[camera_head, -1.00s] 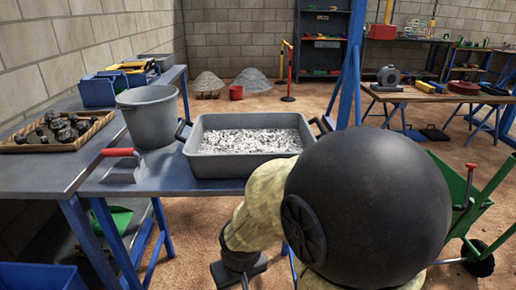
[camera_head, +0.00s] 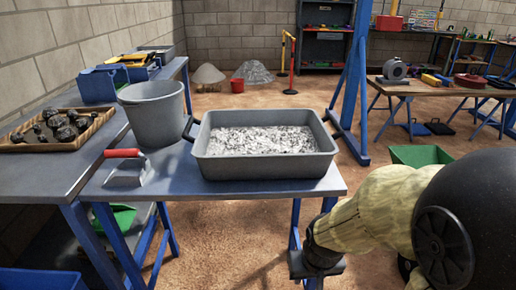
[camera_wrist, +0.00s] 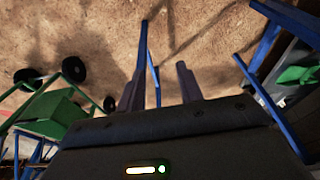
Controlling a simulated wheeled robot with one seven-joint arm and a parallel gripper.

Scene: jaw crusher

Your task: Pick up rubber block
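I cannot make out for certain any rubber block in either view. My gripper (camera_wrist: 158,82) shows in the wrist view with its two fingers apart, pointing down toward the sandy floor. Nothing is held between the fingers; a blue table leg shows behind them. In the head view the dark wrist end of my arm hangs low, just right of the near table's front right corner, and its fingers are not clearly seen.
A green wheelbarrow (camera_head: 420,155) stands right. A far workbench (camera_head: 425,91) holds tools.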

